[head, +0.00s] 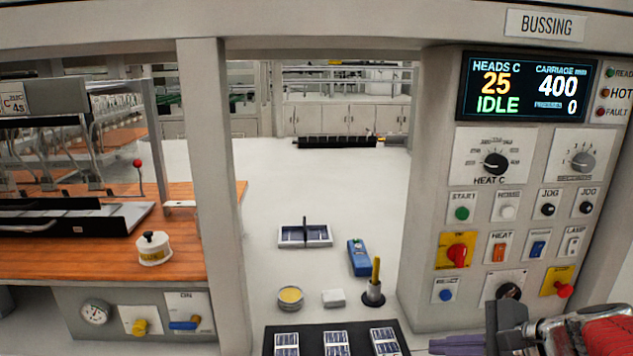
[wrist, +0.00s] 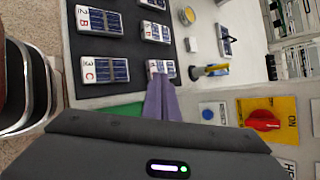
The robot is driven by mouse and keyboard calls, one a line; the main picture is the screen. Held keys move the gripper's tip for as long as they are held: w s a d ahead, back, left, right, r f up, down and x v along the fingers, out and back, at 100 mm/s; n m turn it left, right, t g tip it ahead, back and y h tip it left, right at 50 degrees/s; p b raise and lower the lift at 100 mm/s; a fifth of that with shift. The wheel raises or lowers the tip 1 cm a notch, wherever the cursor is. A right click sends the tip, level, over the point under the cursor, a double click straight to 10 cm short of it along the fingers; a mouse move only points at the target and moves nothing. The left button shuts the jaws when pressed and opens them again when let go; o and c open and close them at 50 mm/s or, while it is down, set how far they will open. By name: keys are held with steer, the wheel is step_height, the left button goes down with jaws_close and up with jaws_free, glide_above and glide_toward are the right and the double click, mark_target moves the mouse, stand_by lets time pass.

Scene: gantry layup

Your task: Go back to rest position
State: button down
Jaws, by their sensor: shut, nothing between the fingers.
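My gripper (head: 436,345) is at the lower right of the head view, in front of the control panel (head: 484,222). Its purple fingers point left and are together. In the wrist view my gripper (wrist: 161,80) shows the fingers closed with nothing between them. Their tips overlap the picture of one cell card on the black mat (wrist: 120,52); I cannot tell the gap in height. The panel's display (head: 525,87) reads 25, IDLE and carriage 400.
The black mat (head: 405,345) holds several cell cards. Behind it are a yellow-topped tin (head: 290,298), a white block (head: 333,298), a yellow-handled tool in a stand (head: 374,285), a blue meter (head: 359,257) and a tray (head: 290,238). A post (head: 215,180) stands left. The white surface behind is mostly clear.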

steer(key=s+a+n+g+h, duration=0.1)
steer(key=s+a+n+h, duration=0.2)
steer(key=n, duration=0.6)
steer(key=s+a+n+g+h, duration=0.1)
steer(key=s+a+n+h, duration=0.2)
steer(key=s+a+n, duration=0.2)
steer(key=shift+s+f+n, duration=0.2)
steer(key=shift+s+n, duration=1.55)
steer(key=shift+n, duration=0.75)
